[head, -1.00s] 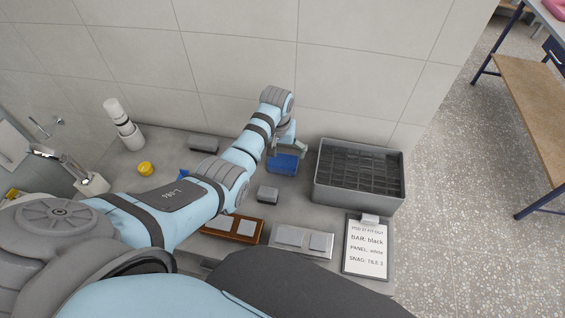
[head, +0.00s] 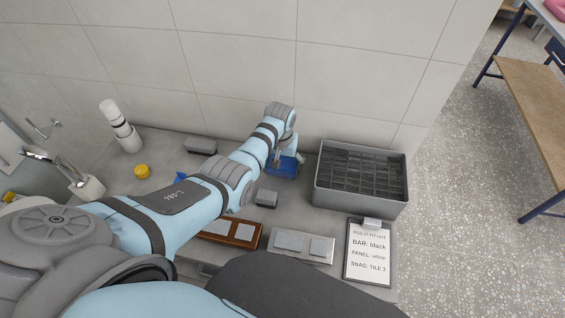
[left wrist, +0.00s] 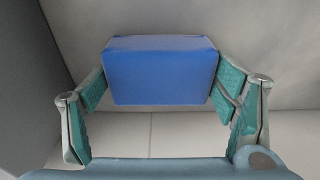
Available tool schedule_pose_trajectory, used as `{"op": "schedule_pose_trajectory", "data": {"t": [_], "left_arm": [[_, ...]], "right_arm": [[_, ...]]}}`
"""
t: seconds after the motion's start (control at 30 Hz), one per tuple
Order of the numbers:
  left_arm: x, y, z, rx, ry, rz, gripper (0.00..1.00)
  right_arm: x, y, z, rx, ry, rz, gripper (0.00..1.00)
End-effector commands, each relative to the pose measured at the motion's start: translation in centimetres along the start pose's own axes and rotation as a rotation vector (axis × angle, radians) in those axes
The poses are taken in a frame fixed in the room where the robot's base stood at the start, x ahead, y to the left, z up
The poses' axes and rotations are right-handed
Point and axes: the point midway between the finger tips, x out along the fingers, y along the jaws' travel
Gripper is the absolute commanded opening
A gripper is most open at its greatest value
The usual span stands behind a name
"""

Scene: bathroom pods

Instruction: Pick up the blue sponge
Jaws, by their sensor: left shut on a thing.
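The blue sponge (head: 284,167) is at the back of the grey counter, left of the grey crate, in the head view. In the left wrist view the sponge (left wrist: 160,70) is a blue block between the two green-padded fingers. My left gripper (left wrist: 162,88) is shut on it, one finger at each side. In the head view my left gripper (head: 286,158) reaches down over the sponge and partly hides it. I cannot tell whether the sponge touches the counter. My right gripper is not in view.
A grey crate (head: 318,190) with a dark slotted inside stands just right of the sponge. A small grey block (head: 266,198), two panel trays and a clipboard (head: 368,255) lie in front. The tiled wall (head: 350,70) is close behind.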

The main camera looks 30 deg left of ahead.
Motion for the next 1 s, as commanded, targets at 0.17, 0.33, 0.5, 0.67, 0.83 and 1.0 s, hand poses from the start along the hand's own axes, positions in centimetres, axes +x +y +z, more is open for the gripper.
{"op": "schedule_pose_trajectory", "data": {"t": [0.17,0.33,0.5,0.67,0.83,1.0], "left_arm": [[-0.6,0.0,-0.1,0.000,-0.001,0.000,0.55],[-3.9,0.0,-0.6,0.000,0.002,0.000,0.55],[-10.5,0.1,-1.6,0.000,0.007,0.001,0.55],[-15.8,0.1,-2.2,0.000,0.004,0.001,0.55],[-19.1,0.0,-2.5,0.000,0.001,0.000,0.55],[-19.8,0.0,-2.5,0.000,-0.002,0.000,0.55]], "right_arm": [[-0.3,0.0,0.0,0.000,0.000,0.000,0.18],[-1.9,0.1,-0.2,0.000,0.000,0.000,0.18],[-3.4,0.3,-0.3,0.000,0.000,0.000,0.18],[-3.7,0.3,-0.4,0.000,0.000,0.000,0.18],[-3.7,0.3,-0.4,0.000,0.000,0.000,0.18],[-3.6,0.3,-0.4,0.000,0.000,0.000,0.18]]}}
